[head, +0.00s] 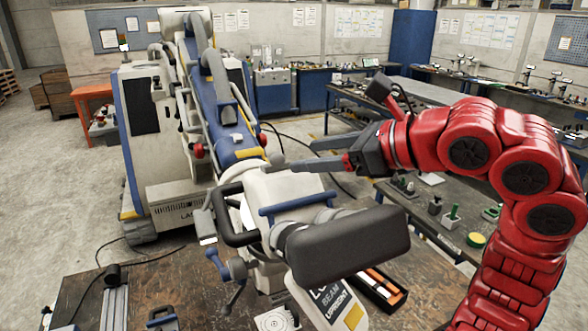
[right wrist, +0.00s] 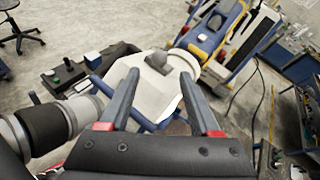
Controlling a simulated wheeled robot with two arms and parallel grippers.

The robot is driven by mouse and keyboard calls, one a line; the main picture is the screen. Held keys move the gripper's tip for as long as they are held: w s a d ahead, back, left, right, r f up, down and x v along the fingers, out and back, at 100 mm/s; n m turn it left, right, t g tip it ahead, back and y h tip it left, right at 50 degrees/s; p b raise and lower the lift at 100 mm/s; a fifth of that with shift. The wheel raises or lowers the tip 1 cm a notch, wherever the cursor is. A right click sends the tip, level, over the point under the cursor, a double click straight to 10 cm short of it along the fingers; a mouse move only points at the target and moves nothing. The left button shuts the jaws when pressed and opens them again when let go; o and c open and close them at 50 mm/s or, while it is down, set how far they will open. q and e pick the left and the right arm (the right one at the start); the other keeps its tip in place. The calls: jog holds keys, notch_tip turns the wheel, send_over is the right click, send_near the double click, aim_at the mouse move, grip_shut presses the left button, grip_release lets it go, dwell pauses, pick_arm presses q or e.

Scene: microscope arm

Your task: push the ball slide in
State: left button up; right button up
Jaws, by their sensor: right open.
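The white and blue microscope arm (head: 237,130) rises from a wheeled cabinet and ends in a white head (head: 290,188) with a thick dark grey padded bar (head: 345,243). A small grey rounded knob (head: 278,161) sits on top of the head; I cannot tell for sure that it is the ball slide. My right gripper (head: 304,154) comes in from the right, open, its fingers pointing left close to this knob. In the right wrist view the knob (right wrist: 157,62) shows between and just beyond the open fingers (right wrist: 158,74). Contact cannot be made out. My left gripper is not in view.
A worn brown table (head: 230,300) lies below the head, with a black box of small parts (head: 382,290). A dark bench (head: 450,215) with small tools stands at the right. Two red knobs (head: 198,150) and blue handles flank the arm. Cables lie on the floor.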

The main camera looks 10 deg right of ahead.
jog(key=b+v, duration=0.2)
jog(key=v, duration=0.9)
jog(key=shift+b, duration=0.3)
jog(key=shift+s+d, duration=0.1)
